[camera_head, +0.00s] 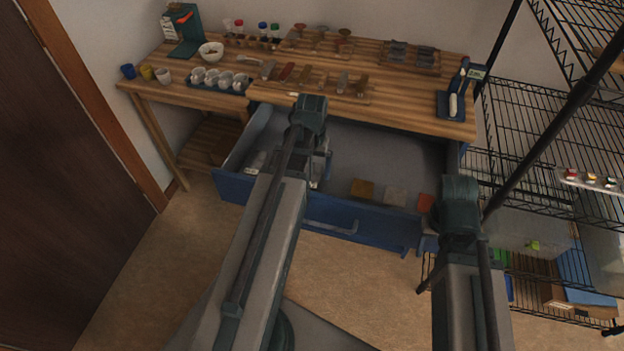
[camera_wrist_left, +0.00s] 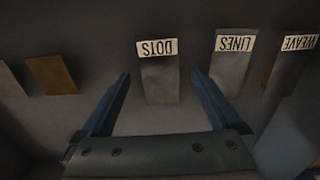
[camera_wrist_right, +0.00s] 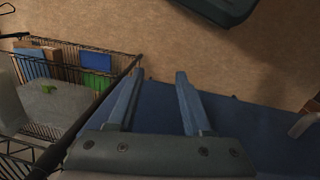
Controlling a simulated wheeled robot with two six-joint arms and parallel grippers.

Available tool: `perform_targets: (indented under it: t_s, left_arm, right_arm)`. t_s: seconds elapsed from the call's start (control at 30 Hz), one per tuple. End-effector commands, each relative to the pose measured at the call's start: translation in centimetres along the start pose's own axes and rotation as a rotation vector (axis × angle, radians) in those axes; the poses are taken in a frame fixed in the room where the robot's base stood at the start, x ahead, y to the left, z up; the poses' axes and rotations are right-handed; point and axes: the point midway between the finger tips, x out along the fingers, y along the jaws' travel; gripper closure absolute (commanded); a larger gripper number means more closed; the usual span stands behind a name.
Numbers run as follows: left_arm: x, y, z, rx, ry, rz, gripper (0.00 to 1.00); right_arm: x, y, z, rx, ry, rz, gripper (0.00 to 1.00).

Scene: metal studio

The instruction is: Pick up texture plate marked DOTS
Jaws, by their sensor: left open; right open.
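The DOTS plate (camera_wrist_left: 159,80) is a grey plate with a white label, upside down in the left wrist view. It lies on the floor of the open blue drawer (camera_head: 345,222). My left gripper (camera_wrist_left: 161,74) is open above it, with one finger on each side of the plate in the picture and nothing held. In the head view my left arm largely hides this spot. The LINES plate (camera_wrist_left: 232,75) and the WEAVE plate (camera_wrist_left: 292,68) lie to its right in the left wrist view. My right gripper (camera_wrist_right: 159,80) is open and empty near the drawer's front right corner.
A brown plate (camera_wrist_left: 52,75) and a grey one lie left of DOTS in the left wrist view. The wooden table (camera_head: 210,99) above the drawer carries cups, bottles and tools. A black wire shelf (camera_head: 520,120) stands at the right. The floor before the drawer is clear.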

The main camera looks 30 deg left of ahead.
Motion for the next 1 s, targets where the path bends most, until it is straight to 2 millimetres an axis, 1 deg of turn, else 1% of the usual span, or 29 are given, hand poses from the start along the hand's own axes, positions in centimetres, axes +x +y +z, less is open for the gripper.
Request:
perform_targets:
  t_s: [0.1, 0.13, 0.63, 0.87, 1.0]
  left_arm:
    - [-0.13, 0.01, -0.01, 0.000, 0.000, 0.000, 0.03]
    - [-0.14, 0.01, -0.01, 0.000, 0.000, 0.000, 0.04]
    - [-0.13, 0.01, 0.00, 0.000, 0.000, 0.000, 0.94]
    - [-0.16, 0.00, 0.00, 0.000, 0.000, 0.000, 0.95]
    - [-0.57, 0.00, 0.00, 0.000, 0.000, 0.000, 0.95]
  right_arm:
    - [-0.13, 0.01, 0.01, 0.000, 0.000, 0.000, 0.50]
    - [-0.13, 0.01, 0.01, 0.000, 0.000, 0.000, 0.50]
    - [-0.13, 0.01, 0.01, 0.000, 0.000, 0.000, 0.50]
    - [-0.16, 0.01, 0.01, 0.000, 0.000, 0.000, 0.50]
    - [-0.57, 0.05, 0.03, 0.000, 0.000, 0.000, 0.50]
